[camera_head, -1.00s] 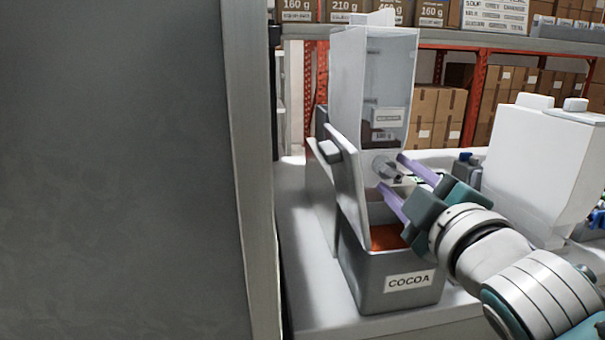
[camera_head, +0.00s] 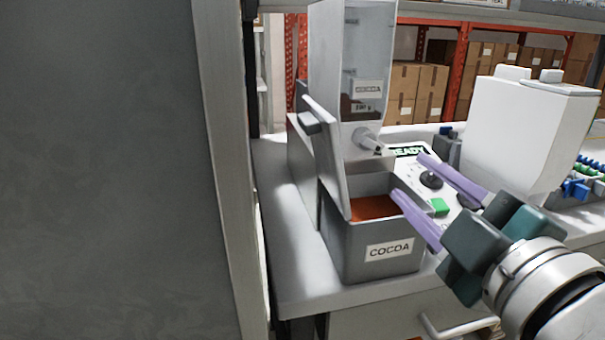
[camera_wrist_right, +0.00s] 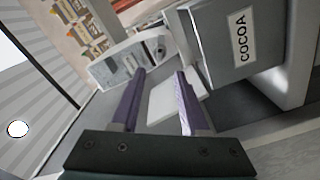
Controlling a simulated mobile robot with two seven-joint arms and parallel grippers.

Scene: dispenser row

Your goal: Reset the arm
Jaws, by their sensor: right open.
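My right gripper (camera_head: 410,190) is open with its two purple fingers apart and nothing between them. It is in front and to the right of the grey bin labelled COCOA (camera_head: 385,262). The bin's lid (camera_head: 325,150) stands raised at its left side, and reddish-brown powder (camera_head: 372,207) shows inside. A clear dispenser (camera_head: 365,60) with a spout stands behind the bin. In the right wrist view the open fingers (camera_wrist_right: 160,88) show empty, with the COCOA bin (camera_wrist_right: 225,50) at upper right. My left gripper is not in view.
A control panel (camera_head: 408,174) with a green button and a READY display lies behind my right fingers. A white container (camera_head: 525,120) stands to the right. A large grey panel (camera_head: 100,170) fills the left. Shelves with cardboard boxes (camera_head: 420,90) are at the back.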

